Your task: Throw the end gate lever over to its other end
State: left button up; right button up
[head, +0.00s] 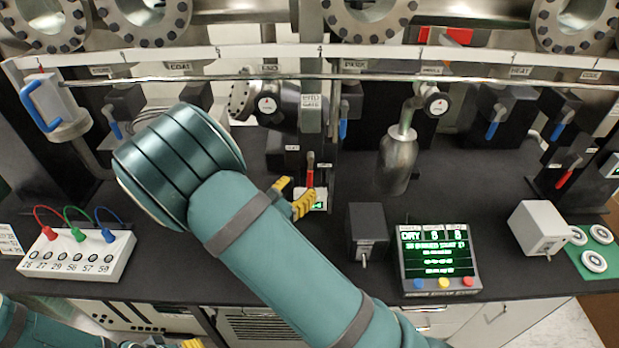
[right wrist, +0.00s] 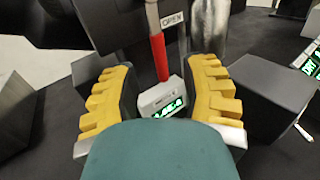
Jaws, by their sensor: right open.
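The end gate lever (head: 310,172) has a red handle and hangs nearly upright below the END GATE block (head: 311,103). In the right wrist view its red grip (right wrist: 159,57) points down at a small white box with a green display (right wrist: 160,97), beside an OPEN label (right wrist: 173,19). My right gripper (head: 292,196) is open, its yellow fingers apart. In the right wrist view, the red grip lies between the fingers (right wrist: 162,78) in the picture; contact is not visible. Of my left gripper, only a yellow bit (head: 191,344) shows at the bottom edge.
A black box with a toggle (head: 367,232) and a lit control panel (head: 437,259) stand right of my right gripper. A grey cylinder (head: 398,162) stands behind them. A white plug box (head: 78,254) is at left. Other valves with blue handles line the back.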

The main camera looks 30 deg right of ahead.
aim_at(308, 180)
jog(key=shift+x, duration=2.6)
grip_shut()
